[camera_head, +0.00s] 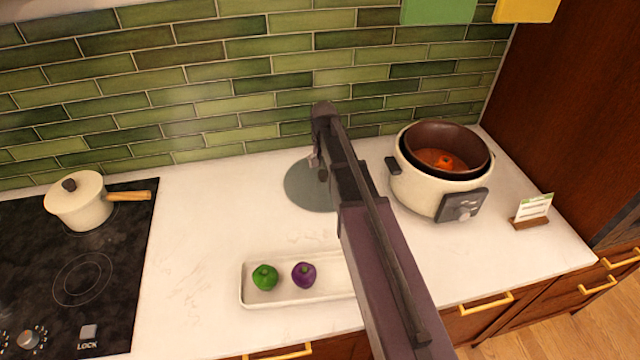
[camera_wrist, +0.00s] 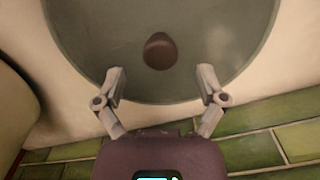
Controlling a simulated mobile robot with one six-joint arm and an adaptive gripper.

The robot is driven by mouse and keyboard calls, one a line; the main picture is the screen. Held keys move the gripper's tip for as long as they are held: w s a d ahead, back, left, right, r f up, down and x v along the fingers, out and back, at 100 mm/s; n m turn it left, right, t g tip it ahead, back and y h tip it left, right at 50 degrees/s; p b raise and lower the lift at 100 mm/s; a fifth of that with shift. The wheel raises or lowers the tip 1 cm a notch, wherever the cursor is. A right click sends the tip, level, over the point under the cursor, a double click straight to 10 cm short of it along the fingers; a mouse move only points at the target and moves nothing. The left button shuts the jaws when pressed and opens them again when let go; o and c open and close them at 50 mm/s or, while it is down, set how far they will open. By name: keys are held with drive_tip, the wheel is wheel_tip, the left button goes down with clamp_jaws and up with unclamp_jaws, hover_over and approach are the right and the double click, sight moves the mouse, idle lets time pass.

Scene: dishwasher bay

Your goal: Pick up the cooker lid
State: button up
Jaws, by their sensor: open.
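The cooker lid (camera_head: 305,187) is a round grey-green glass disc lying on the white counter near the tiled wall. My arm hides its right part in the head view. In the wrist view the lid (camera_wrist: 100,40) fills the upper middle, with a dark brown knob (camera_wrist: 159,51) at its centre. My gripper (camera_wrist: 161,76) is open and empty, its two fingers spread over the near part of the lid, with the knob ahead of and between them. In the head view my gripper (camera_head: 316,162) shows over the lid. The height gap to the lid cannot be told.
The open cooker (camera_head: 435,190) with orange-red food stands right of the lid. A white tray (camera_head: 300,297) with a green and a purple vegetable lies in front. A pot (camera_head: 80,205) sits on the black hob at left. The counter left of the lid is clear.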

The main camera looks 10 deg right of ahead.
sight(323, 172)
drive_tip(key=shift+f+b, duration=1.45)
drive_tip(key=shift+f, duration=0.3)
clamp_jaws()
